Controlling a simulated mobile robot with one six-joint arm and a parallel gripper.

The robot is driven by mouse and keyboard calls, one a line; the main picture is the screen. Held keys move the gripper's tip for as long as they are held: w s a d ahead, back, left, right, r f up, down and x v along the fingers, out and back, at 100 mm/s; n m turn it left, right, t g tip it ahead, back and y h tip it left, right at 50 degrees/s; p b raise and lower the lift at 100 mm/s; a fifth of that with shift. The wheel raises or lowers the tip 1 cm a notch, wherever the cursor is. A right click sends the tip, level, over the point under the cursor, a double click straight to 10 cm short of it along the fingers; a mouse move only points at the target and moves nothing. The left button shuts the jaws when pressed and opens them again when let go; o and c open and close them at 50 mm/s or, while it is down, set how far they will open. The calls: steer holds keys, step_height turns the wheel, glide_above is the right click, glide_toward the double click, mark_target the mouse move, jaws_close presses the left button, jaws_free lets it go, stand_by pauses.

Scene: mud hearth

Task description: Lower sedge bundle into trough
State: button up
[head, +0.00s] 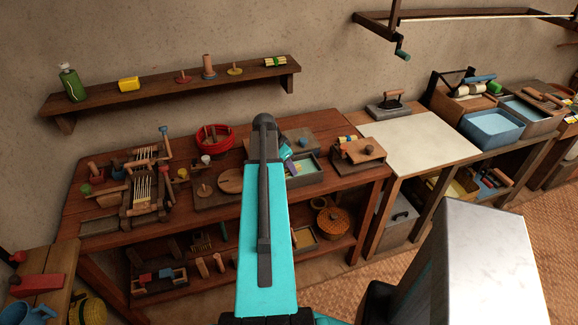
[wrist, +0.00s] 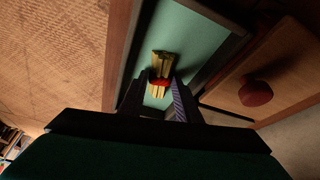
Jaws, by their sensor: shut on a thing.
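The sedge bundle (wrist: 162,64) is a short yellow sheaf with a red band around its middle. My gripper (wrist: 158,94) is shut on it, with a dark finger on each side. The trough (wrist: 194,38) has a pale green inside and a dark rim. In the wrist view the bundle shows against that green inside; I cannot tell whether it touches the bottom. In the head view the trough (head: 310,168) stands on the wooden bench just right of my arm. My gripper (head: 288,168) is partly hidden there, and the bundle cannot be made out.
A wooden board with a dark red knob (wrist: 256,92) lies beside the trough. A wooden block (head: 358,152) stands right of the trough, and a round wooden disc (head: 230,181) lies to its left. A red bowl (head: 213,137) is behind.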

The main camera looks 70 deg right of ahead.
steer(key=o, duration=1.1)
steer(key=b+v, duration=0.3)
steer(key=v, duration=1)
steer(key=shift+r+b, duration=0.3)
steer(key=shift+r, duration=0.15)
